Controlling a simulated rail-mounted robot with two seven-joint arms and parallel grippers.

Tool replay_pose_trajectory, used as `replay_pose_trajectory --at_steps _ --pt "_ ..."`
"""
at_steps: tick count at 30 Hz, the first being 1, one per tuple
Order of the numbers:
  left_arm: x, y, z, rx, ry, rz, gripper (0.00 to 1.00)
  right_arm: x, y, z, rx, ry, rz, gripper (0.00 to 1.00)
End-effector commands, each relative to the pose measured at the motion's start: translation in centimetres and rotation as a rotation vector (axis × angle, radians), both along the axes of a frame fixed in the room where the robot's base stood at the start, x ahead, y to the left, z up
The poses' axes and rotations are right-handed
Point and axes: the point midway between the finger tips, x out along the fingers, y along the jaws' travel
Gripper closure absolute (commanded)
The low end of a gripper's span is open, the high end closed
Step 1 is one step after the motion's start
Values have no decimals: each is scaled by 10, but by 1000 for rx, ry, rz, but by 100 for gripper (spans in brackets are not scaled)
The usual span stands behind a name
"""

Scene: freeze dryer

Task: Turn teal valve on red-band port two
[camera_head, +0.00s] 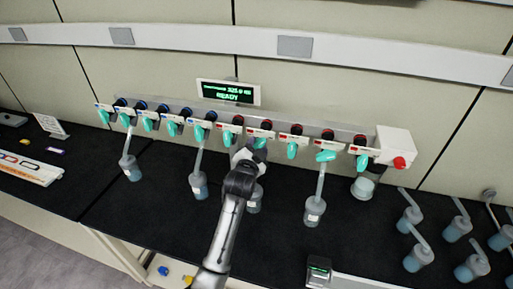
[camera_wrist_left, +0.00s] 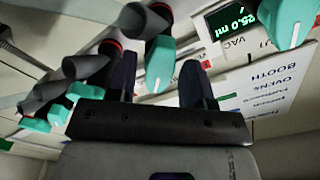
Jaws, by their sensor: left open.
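A row of teal valves hangs along the grey manifold bar. In the head view, the second teal valve from the left in the red-band group (camera_head: 260,143) is partly hidden behind my left gripper (camera_head: 247,154). Port numbers are too small to read. In the left wrist view, my left gripper (camera_wrist_left: 159,72) is open, with its two dark fingers apart. A teal valve with a white stripe (camera_wrist_left: 160,60) shows in the gap between the fingers; I cannot tell whether they touch it. Another teal valve (camera_wrist_left: 287,22) shows at upper right. My right gripper is not in view.
Flasks (camera_head: 315,211) hang below some ports. A lit READY display (camera_head: 228,93) is above the bar. A white box with a red knob (camera_head: 395,147) ends the bar. More flasks (camera_head: 419,257) stand at right.

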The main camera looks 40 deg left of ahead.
Motion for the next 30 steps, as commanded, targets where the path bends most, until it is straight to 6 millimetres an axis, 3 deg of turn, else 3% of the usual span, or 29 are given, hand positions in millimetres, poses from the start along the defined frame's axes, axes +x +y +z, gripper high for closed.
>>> replay_pose_trajectory --at_steps 8,23,30 --pt "1 0 0 0 0 0 53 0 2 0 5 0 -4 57" --pt "1 0 0 -1 0 0 99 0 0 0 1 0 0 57" --pt "1 0 1 -18 -7 -1 100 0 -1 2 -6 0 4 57"
